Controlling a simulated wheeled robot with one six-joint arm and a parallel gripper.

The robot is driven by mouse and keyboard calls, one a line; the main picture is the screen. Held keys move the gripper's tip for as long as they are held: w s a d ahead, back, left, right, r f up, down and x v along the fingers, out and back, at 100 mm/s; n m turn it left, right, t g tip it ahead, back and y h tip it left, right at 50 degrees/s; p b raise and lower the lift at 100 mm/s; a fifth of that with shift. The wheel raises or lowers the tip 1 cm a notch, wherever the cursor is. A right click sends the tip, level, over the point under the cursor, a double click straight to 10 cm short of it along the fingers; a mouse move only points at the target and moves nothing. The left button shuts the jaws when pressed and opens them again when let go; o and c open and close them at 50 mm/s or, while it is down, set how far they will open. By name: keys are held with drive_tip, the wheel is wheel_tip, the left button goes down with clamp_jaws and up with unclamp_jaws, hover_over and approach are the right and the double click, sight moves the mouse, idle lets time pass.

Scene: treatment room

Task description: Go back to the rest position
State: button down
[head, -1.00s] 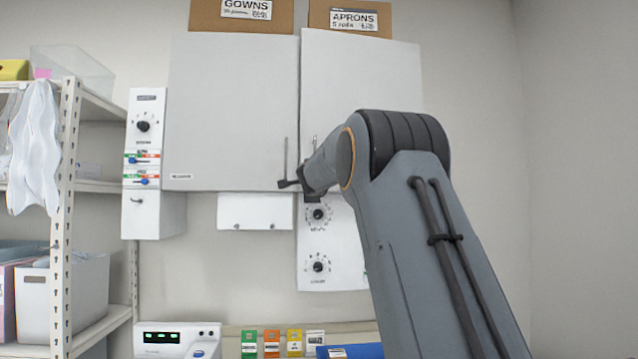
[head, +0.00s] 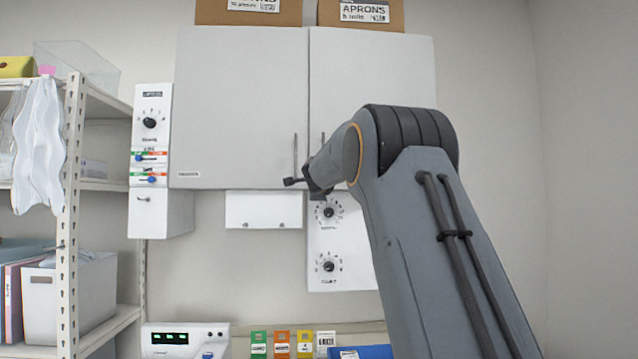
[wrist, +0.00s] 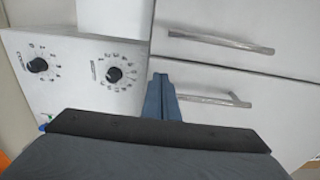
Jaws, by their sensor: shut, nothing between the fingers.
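My gripper (wrist: 162,98) shows in the wrist view with its two blue-grey fingers together and nothing between them. In the head view my gripper (head: 294,182) is small and seen from behind, in front of the lower part of the white wall cabinet (head: 245,105). In the wrist view the cabinet doors (wrist: 270,110) and their two bar handles lie beyond the fingers. The fingers look apart from the handles, but the exact gap cannot be told.
A white panel with two black dials (head: 330,240) hangs below the cabinet. A narrow control box (head: 150,140) is on its left. A shelf rack (head: 72,220) stands at the left. A display device (head: 185,340) and several coloured boxes are below. The wall at right is clear.

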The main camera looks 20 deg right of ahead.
drive_tip(key=a+p, duration=0.2)
drive_tip(key=a, duration=0.7)
drive_tip(key=s+a+f+n+g+y+b, duration=0.15)
drive_tip(key=s+a+f+n, duration=0.35)
drive_tip(key=f, duration=0.6)
drive_tip(key=s+a+f+n+g+y+b, duration=0.1)
drive_tip(key=s+a+f+n+g+y, duration=0.3)
drive_tip(key=f, duration=0.7)
drive_tip(key=s+a+f+n+g+y+b, duration=0.15)
drive_tip(key=s+a+f+n, duration=0.4)
drive_tip(key=f, duration=0.55)
drive_tip(key=s+f+n+g, duration=0.2)
drive_tip(key=s+f, duration=0.6)
drive_tip(key=s, duration=0.4)
drive_tip(key=s+a+f+n+g+b, duration=0.1)
drive_tip(key=s+f+n+g, duration=0.2)
drive_tip(key=s+f, duration=0.5)
drive_tip(key=s+a+f+n+g, duration=0.1)
drive_tip(key=s+f+n+g, duration=0.2)
drive_tip(key=s+f, duration=0.5)
drive_tip(key=s, duration=0.8)
drive_tip(key=shift+s+a+b, duration=0.15)
drive_tip(key=shift+s+b, duration=0.05)
drive_tip(key=shift+b, duration=0.15)
